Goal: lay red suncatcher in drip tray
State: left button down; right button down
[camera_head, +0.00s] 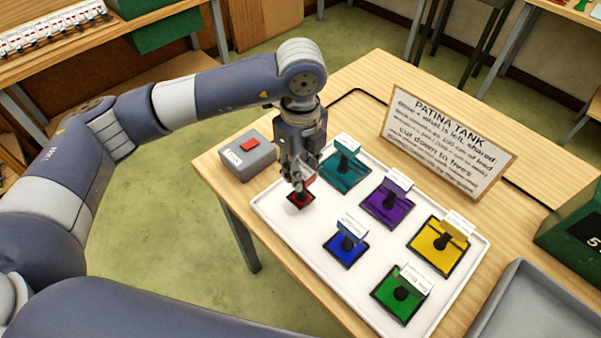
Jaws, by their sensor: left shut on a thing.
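The red suncatcher (301,198) is a small dark-edged red square at the left part of the white tray (272,216). My left gripper (300,185) points down and is shut on it from above. Whether the suncatcher touches the tray or is just above it, I cannot tell. An empty grey tray (545,305) with raised edges is at the lower right, cut off by the picture's edge. No label shows which of the two trays is the drip tray. My right gripper is not in view.
The white tray also holds teal (343,172), purple (387,205), blue (346,247), yellow (438,246) and green (400,294) squares with black knobs and white tags. A "PATINA TANK" sign (448,140) stands behind. A grey box with a red button (248,157) is left; a green bin (572,235) is right.

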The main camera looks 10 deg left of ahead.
pick_arm(q)
notch_tip(320, 180, down, 2)
jog(key=shift+s+f+p, duration=0.1)
jog(key=shift+p, duration=0.55)
jog(key=shift+f, duration=0.35)
jog(key=shift+f, duration=0.15)
jog(key=shift+f+b, duration=0.15)
jog(key=shift+b, duration=0.2)
jog(key=c, duration=1.2)
grip_release()
jog(key=shift+c, duration=0.2)
